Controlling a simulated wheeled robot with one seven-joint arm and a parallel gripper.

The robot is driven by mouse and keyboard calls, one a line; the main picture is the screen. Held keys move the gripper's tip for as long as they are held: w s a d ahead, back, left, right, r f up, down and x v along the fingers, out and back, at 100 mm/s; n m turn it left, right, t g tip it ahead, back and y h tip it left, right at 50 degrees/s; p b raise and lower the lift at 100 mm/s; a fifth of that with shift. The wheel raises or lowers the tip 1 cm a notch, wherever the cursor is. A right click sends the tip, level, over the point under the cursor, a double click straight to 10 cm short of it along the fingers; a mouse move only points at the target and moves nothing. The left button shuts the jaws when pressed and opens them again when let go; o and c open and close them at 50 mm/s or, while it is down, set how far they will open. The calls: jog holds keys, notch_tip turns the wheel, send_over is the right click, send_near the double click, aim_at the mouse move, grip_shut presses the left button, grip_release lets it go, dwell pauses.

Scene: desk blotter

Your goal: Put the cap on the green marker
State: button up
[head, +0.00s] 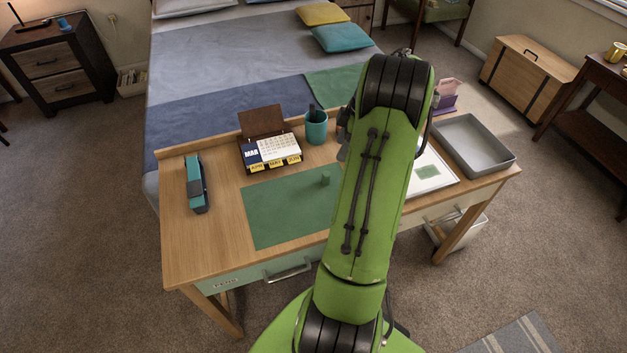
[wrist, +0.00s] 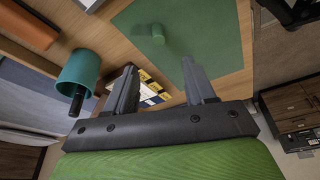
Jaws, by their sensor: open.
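A small green cylinder (head: 325,178), which looks like the cap, stands on the green desk blotter (head: 275,215). It also shows in the wrist view (wrist: 157,34), beyond my fingertips. A dark marker (head: 312,107) stands in the teal pen cup (head: 316,131) behind the blotter; its dark end also sticks out of the cup in the wrist view (wrist: 77,103). My gripper (wrist: 158,67) is open and empty, above the desk. My arm hides most of it in the head view.
A desk calendar (head: 270,152) stands left of the cup, and a teal stapler (head: 197,183) lies at the left. A grey tray (head: 474,145) and a white sheet (head: 429,172) are at the right. The blotter is otherwise clear where visible.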

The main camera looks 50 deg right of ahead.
aim_at(327, 173)
jog(key=b+x, duration=0.4)
jog(key=x, duration=0.9)
jog(key=shift+w+f, duration=0.2)
jog(key=shift+w, duration=0.05)
jog(key=shift+r, duration=0.15)
grip_shut()
